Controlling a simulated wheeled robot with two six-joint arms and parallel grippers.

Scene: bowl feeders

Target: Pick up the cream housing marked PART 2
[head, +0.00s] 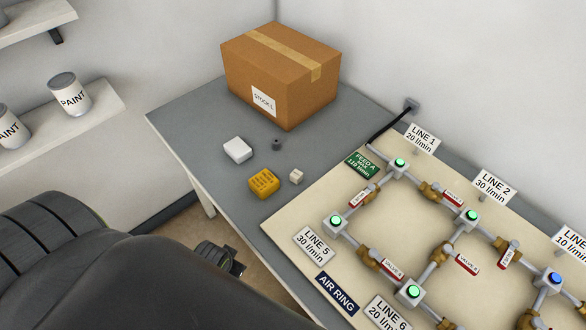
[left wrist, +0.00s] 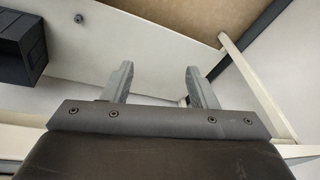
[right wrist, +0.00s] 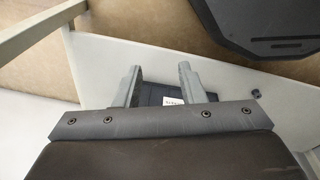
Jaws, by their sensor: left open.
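In the head view, a small cream block (head: 296,177) lies on the grey table, to the right of a yellow block (head: 263,183). A larger white block (head: 238,150) lies behind the yellow one. No PART 2 marking is legible, so I cannot tell which pale block is the housing. My left gripper (head: 222,260) is low beside the table's front edge, apart from the blocks. In the left wrist view the left gripper (left wrist: 159,68) is open and empty. In the right wrist view my right gripper (right wrist: 160,68) is open, with nothing held.
A cardboard box (head: 278,75) stands at the back of the grey table (head: 190,115). A small dark cylinder (head: 277,144) lies near the blocks. A cream board (head: 285,222) with pipes, valves and lit buttons fills the right side. Paint cans (head: 70,95) stand on a left shelf.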

